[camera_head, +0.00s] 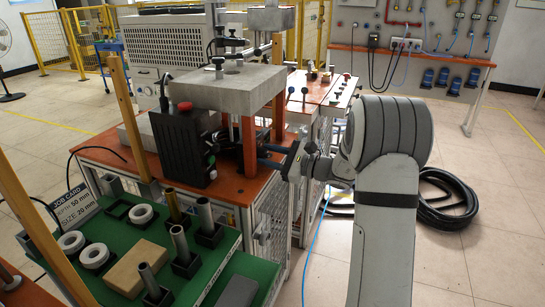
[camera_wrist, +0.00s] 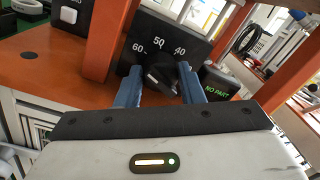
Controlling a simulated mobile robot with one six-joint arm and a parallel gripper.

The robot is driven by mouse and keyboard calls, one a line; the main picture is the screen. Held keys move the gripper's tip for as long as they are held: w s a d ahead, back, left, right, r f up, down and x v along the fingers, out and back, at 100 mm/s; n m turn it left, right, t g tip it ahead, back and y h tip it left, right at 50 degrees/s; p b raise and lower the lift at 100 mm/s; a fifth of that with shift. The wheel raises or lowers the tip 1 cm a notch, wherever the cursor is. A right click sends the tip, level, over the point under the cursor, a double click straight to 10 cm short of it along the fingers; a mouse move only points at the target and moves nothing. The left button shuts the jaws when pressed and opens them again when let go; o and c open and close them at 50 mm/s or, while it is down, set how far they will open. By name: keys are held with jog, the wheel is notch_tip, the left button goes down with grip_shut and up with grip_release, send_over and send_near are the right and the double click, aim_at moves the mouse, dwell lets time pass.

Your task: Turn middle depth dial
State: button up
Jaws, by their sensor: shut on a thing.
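The middle depth dial (camera_wrist: 162,76) is a black knob on a dark panel marked 60, 50 and 40, seen in the wrist view. My gripper (camera_wrist: 160,84) has its two blue fingers on either side of the knob, shut on it. The knob looks turned at a slant, but its exact pointer setting is hard to read. The dial is hidden there behind the gripper and posts.
A small display reading NO PART (camera_wrist: 217,90) sits right of the dial. An orange post (camera_wrist: 105,38) stands close on the left. A black control box (camera_head: 182,145) stands left of the gripper.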

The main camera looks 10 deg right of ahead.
jog(key=o, duration=0.8)
jog(key=shift+a, duration=0.25)
jog(key=shift+o, duration=0.9)
jog(key=shift+d, duration=0.1)
jog(key=v, duration=0.7)
jog(key=shift+s+d+p, duration=0.25)
jog(key=shift+d+p, duration=0.05)
